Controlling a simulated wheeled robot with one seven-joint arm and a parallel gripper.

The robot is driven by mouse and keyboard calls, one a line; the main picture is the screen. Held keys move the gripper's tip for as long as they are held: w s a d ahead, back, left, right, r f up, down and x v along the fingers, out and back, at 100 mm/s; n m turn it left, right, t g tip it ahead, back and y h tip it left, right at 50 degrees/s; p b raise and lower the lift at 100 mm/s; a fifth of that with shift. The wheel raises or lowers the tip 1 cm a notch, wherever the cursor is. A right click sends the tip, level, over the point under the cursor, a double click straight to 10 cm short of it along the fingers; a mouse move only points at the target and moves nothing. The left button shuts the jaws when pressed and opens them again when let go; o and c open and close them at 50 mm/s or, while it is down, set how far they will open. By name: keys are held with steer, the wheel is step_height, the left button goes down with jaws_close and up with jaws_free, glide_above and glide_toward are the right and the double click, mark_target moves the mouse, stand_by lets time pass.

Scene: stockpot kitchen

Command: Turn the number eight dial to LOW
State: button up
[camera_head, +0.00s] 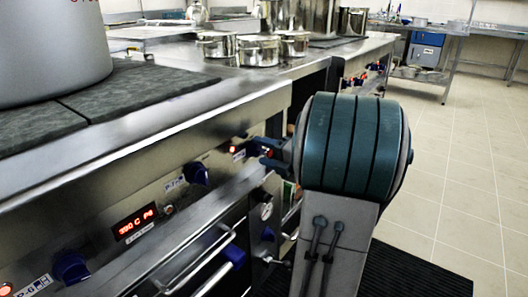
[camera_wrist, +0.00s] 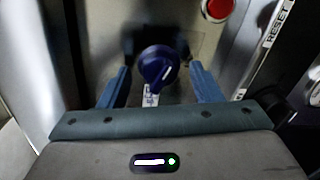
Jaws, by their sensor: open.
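My gripper (camera_wrist: 159,74) is open, with one blue finger on each side of the dial and gaps between. In the head view my gripper (camera_head: 268,152) is at the front panel of the range, and my arm hides much of that spot.
A red button (camera_wrist: 217,9) beside a RESET label (camera_wrist: 277,22) is at the upper right in the wrist view. Other blue dials (camera_head: 196,173) and a red display (camera_head: 134,223) line the panel. A large pot (camera_head: 50,50) stands above. Tiled floor (camera_head: 455,190) is free at right.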

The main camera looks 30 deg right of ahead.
steer(key=f+p+v, duration=0.1)
steer(key=p+v, duration=0.2)
steer(key=v, duration=1)
steer(key=shift+s+r+p, duration=0.2)
steer(key=shift+r+p, duration=0.1)
steer(key=shift+r, duration=0.25)
